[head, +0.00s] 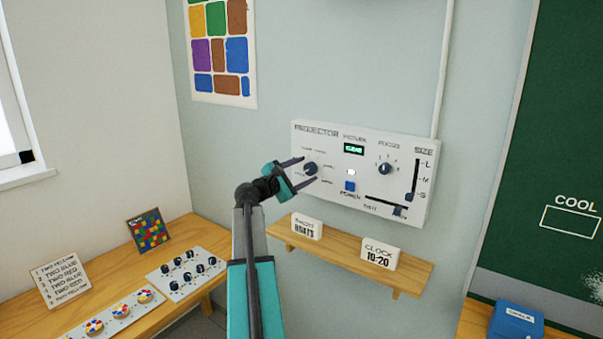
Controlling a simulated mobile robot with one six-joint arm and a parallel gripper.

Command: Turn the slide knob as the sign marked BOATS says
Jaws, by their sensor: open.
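The projector panel (330,135) is a white board on the wall. At its left is a dark round knob (311,168) ringed by small words too blurred to read; I take it as the slide knob. My gripper (308,169) is open, with one finger at the knob's upper left and one below it. I cannot tell whether the fingers touch it or stop short. The sign marked BOATS (307,227) is a small white card on the wooden shelf below; its upper line is too small to read surely.
The panel also has a focus knob (386,168), a blue power button (349,186), a size slider (413,182) and a lower slider (399,211). A CLOCK 10-20 card (380,254) stands on the shelf (345,258). A bench (110,268) with dials is at lower left.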

